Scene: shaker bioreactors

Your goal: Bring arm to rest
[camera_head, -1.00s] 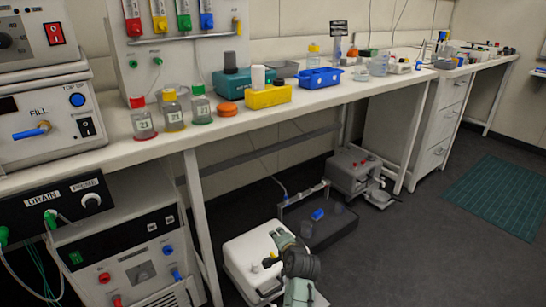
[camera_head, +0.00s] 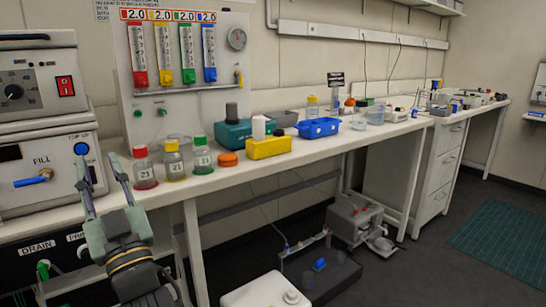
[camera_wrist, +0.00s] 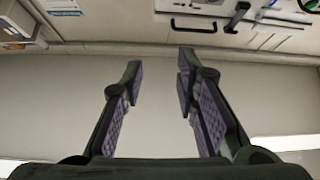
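My gripper (camera_head: 99,178) is raised in front of the left end of the bench, its fingers pointing up. In the head view it stands left of the red-capped bottle and in front of the FILL unit. In the wrist view my gripper (camera_wrist: 157,85) has its two fingers spread apart with nothing between them; beyond them are the pale wall or ceiling and part of some fittings.
The white bench (camera_head: 240,178) carries red-, yellow- and green-capped bottles (camera_head: 173,160), a yellow box (camera_head: 269,147) and a blue tray (camera_head: 318,128). The FILL unit (camera_head: 40,165) stands at left. Equipment (camera_head: 355,219) stands on the floor below; floor at right is clear around a green mat (camera_head: 507,233).

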